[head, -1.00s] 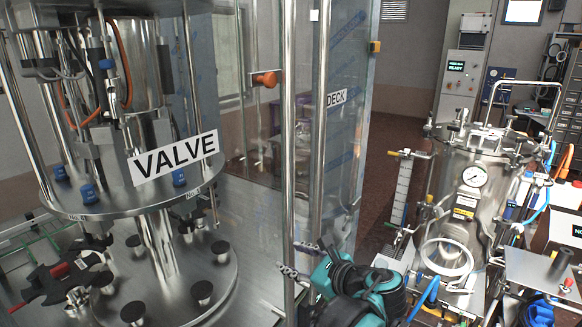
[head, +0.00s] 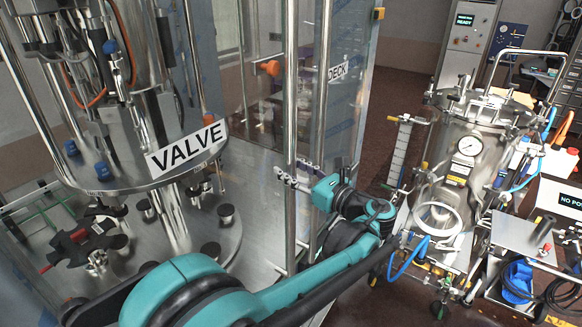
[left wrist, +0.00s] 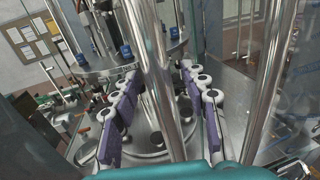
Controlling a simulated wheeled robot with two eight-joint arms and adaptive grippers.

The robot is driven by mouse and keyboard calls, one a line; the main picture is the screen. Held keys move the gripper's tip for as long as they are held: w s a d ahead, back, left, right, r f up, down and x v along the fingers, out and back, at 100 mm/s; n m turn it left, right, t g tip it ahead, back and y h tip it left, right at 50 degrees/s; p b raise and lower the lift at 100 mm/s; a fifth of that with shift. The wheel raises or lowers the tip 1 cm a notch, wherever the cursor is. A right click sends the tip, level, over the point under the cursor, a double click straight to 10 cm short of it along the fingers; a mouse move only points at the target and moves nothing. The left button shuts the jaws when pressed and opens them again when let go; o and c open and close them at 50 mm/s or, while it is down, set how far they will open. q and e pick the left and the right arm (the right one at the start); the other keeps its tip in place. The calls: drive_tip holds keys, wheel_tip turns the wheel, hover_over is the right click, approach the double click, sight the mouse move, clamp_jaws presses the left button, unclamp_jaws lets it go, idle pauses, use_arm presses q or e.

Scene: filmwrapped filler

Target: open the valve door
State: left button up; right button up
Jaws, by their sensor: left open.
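The VALVE label (head: 187,147) is on the round steel machine at the left. Beside the machine, clear film-covered panels carry upright steel bars; one upright bar (head: 292,90) is just beyond my left gripper (head: 294,173). A second upright bar (head: 325,90) stands to its right. In the left wrist view, my left gripper (left wrist: 158,74) is open, with purple-padded fingers on either side of an upright steel bar (left wrist: 152,50). I cannot tell whether they touch it. The panels look closed, though the door's edges are unclear. My right gripper is out of view.
A steel vessel with a gauge (head: 467,147) and hoses stands at the right, close to my arm. A wheeled side table (head: 522,240) is at the lower right. Dark floor lies behind.

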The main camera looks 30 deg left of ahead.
use_arm(q)
drive_tip(key=shift+a, duration=0.1)
drive_tip(key=c, duration=0.7)
clamp_jaws()
